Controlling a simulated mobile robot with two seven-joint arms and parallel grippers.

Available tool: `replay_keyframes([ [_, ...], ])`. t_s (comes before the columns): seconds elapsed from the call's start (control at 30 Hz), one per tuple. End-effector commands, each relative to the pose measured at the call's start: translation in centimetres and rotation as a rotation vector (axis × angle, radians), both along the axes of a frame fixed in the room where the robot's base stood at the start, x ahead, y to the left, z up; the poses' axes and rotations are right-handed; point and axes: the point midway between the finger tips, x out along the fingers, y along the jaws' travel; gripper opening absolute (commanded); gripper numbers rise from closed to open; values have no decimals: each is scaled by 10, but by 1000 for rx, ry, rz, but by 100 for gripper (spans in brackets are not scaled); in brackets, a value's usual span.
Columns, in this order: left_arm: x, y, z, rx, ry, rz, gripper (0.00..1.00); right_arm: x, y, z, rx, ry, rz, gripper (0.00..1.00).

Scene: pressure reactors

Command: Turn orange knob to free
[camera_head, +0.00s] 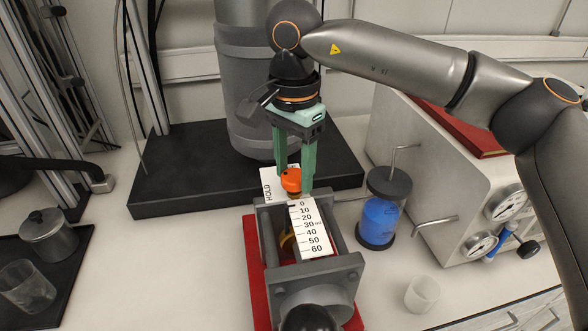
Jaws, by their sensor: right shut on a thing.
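The orange knob (291,180) sits at the far end of a grey clamp-like device, beside a white plate marked HOLD (268,186). My right gripper (294,184) comes down from above with its green fingers on either side of the knob, and it is shut on it. The fingers hide part of the knob and of the plate, and no other label word is readable. A white scale (309,229) marked 0 to 60 lies on the device in front of the knob. My left gripper is not in view.
The grey device (345,268) stands on a red base (258,280). A blue-filled jar (379,222) and a cabinet with gauges (470,190) stand to the right. A black tray (62,300) with a metal pot and a glass is at left. A small white cup (421,294) stands front right.

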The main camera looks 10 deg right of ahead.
Motion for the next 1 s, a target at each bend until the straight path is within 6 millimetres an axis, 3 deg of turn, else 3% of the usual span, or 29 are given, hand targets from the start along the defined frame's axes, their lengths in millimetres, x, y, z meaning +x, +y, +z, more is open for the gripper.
replay_keyframes([
  [1.0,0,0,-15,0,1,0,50,1,0,0,0,-1,-912,0],
])
